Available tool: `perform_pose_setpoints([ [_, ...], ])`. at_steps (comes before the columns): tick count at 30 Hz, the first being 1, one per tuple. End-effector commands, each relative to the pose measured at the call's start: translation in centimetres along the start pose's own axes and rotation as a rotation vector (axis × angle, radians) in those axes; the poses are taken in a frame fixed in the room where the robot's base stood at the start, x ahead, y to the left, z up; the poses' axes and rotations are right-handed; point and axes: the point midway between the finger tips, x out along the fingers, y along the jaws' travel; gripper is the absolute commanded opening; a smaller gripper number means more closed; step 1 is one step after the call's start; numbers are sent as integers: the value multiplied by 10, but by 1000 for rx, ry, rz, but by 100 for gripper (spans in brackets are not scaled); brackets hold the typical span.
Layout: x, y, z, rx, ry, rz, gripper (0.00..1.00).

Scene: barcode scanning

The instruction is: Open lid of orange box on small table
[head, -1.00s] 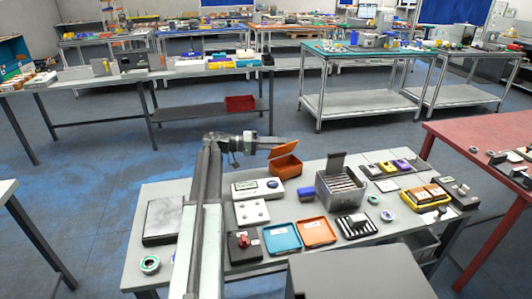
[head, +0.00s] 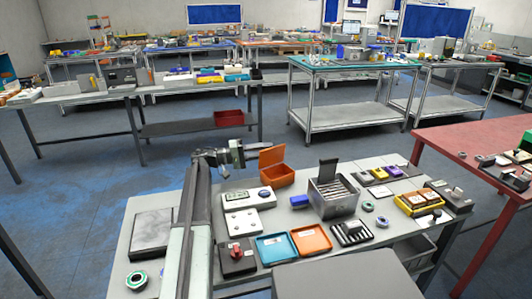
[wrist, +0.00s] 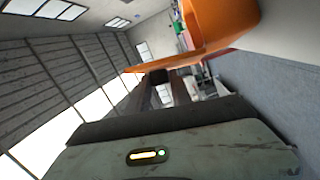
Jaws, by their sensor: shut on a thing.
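The orange box (head: 280,177) stands at the back edge of the small table (head: 300,217). Its orange lid (head: 270,157) stands raised and steep at the back left of the box, so the box is open at the top. My gripper (head: 254,154) reaches in from the left and is shut on the lid's edge. In the wrist view the lid (wrist: 218,28) fills the upper right, close beyond my gripper (wrist: 165,76). The exact contact of the fingertips is hard to see in both views.
A metal bin (head: 327,197) with upright plates stands right of the box. A white panel (head: 236,197) lies left of it, with blue (head: 270,246) and orange (head: 311,240) trays in front. A red table (head: 470,150) stands to the right. Blue floor is free behind the box.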

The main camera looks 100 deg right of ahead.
Motion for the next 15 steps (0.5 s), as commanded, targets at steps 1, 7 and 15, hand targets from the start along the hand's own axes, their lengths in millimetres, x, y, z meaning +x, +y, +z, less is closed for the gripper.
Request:
perform_pose_setpoints([
  [1,1,-1,1,0,-2,-3,0],
  [7,1,-1,1,0,-3,-4,42],
  [15,1,-1,1,1,-2,-2,48],
])
